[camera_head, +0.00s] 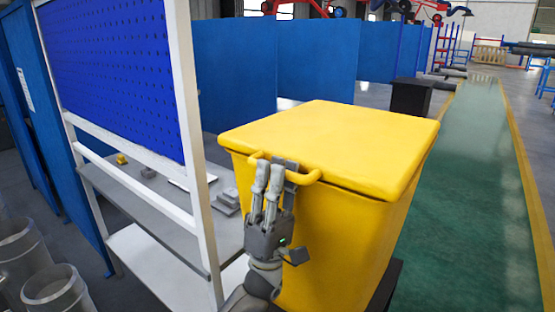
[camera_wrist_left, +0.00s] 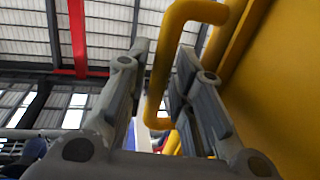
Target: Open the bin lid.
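The yellow bin (camera_head: 335,240) stands at the middle of the head view, and its flat yellow lid (camera_head: 335,142) lies shut on top. A yellow bar handle (camera_head: 308,178) sticks out from the lid's near edge. My left gripper (camera_head: 276,168) is upright at this handle, in front of the bin. In the left wrist view, the handle (camera_wrist_left: 160,85) passes between the two fingers of my left gripper (camera_wrist_left: 158,62). The fingers stand apart with visible gaps beside the bar, so it is open around the handle. My right gripper is not in view.
A workbench (camera_head: 150,200) with a blue pegboard (camera_head: 115,75) and white posts stands close on the left. Small grey parts (camera_head: 228,200) lie on it. Metal pipe pieces (camera_head: 55,290) are at the lower left. A clear green floor lane (camera_head: 470,180) runs along the right.

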